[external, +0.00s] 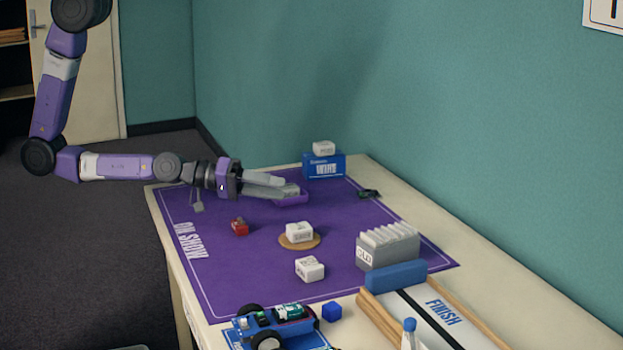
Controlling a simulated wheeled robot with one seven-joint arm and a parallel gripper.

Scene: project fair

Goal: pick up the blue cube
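The blue cube (331,310) is small and sits near the front of the table, just right of a blue wheeled model car. Nothing covers it. My gripper (283,187) is far from it, over the back left part of the purple mat, with its grey fingers pointing right. The fingertips are close to a purple tray with a small grey-white item. I cannot tell whether the fingers are apart or hold anything.
On the purple mat (222,265) are a red item (239,227), a white block on a round wooden disc (315,242), another white block (310,269) and a grey card box (385,255). The blue car (270,325) and a finish track (440,310) flank the cube.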

